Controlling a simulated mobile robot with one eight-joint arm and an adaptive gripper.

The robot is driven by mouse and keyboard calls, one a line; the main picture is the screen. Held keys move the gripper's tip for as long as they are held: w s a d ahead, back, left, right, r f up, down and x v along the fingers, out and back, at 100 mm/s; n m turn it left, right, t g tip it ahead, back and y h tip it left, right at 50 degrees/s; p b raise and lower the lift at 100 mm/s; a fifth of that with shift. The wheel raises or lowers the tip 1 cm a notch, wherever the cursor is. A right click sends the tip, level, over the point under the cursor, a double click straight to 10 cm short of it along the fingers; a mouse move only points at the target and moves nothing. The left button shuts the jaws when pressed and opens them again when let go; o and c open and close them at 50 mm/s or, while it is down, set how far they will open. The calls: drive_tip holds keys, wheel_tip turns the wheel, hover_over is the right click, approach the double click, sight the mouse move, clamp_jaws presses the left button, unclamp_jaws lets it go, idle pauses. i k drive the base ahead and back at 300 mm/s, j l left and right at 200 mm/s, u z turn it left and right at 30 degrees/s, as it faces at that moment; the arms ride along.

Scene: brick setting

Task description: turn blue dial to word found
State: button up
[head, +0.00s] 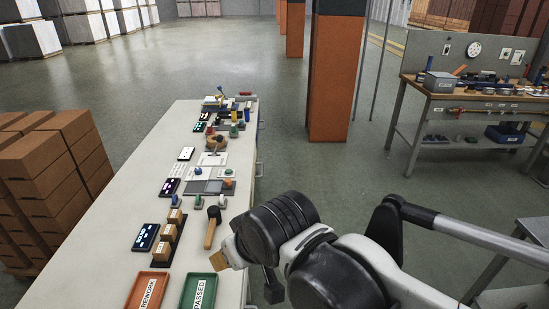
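Several small dials or knobs stand on the long pale bench (95,232). A further small blue round piece (197,171) sits farther back by a grey panel. They are too small to tell which is the dial, where it points, or to read any word "found". My arm reaches in from the lower right. My gripper (223,259) is over the bench's right edge, nearer than these knobs and apart from them. Its fingers are unclear.
A wooden mallet (211,228) lies just beyond my gripper. A red REWORK tray (147,291), a green PASSED tray (198,291) and small boxes in a dark rack (168,238) are near. Brick stacks (55,170) stand left, an orange-grey pillar (335,80) behind.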

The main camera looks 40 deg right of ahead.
sight(198, 170)
drive_tip(key=z, duration=0.35)
drive_tip(key=i+l+u, duration=0.2)
drive_tip(key=i+u, duration=0.15)
drive_tip(key=i+l+u, duration=0.6)
drive_tip(key=u, duration=0.15)
